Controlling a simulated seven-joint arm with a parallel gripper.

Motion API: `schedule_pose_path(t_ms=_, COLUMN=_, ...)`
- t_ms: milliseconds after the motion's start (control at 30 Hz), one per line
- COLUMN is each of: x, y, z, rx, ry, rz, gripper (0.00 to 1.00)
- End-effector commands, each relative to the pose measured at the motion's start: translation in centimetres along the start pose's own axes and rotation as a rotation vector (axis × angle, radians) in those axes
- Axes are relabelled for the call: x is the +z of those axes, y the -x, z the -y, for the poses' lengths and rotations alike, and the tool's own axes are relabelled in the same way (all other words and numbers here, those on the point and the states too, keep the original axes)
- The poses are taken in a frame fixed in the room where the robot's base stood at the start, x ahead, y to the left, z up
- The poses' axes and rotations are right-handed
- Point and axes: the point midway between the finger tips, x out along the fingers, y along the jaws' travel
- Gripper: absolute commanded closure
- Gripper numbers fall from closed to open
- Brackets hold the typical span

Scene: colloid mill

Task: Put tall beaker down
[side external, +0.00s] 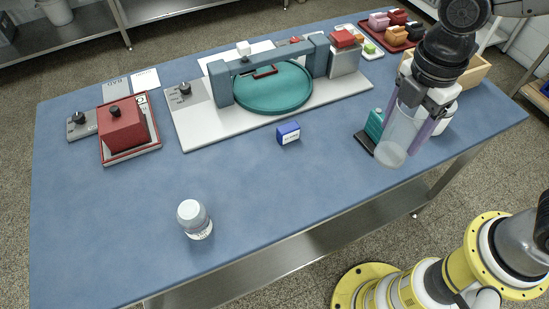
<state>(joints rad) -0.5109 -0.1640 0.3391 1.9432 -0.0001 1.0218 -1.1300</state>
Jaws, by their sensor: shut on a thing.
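The tall beaker (398,138) is a clear, whitish glass cylinder at the right of the side view. My gripper (408,118) is shut on it, with one purple-grey finger on each side. The beaker looks nearly upright, with a slight tilt in the picture. Its base appears near the right front part of the blue table (300,195). I cannot tell whether the base touches the table or hangs above it.
A teal block on a dark base (374,125) and a white round container (448,112) stand close to the beaker. A blue box (288,133), a lidded jar (194,219), a red device (124,130) and the teal-disc machine (272,88) stand further left. The front middle is clear.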

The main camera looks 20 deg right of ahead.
Motion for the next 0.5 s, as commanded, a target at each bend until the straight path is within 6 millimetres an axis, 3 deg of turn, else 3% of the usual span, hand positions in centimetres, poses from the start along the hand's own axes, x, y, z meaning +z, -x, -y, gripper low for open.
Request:
schedule_pose_path(t_ms=267, x=-6.5, y=2.4, z=-6.8, rx=-0.002, ry=-0.118, rz=0.001, gripper=0.86)
schedule_pose_path(t_ms=500, x=-12.7, y=1.7, z=-10.7, rx=-0.004, ry=-0.137, rz=0.003, gripper=0.86)
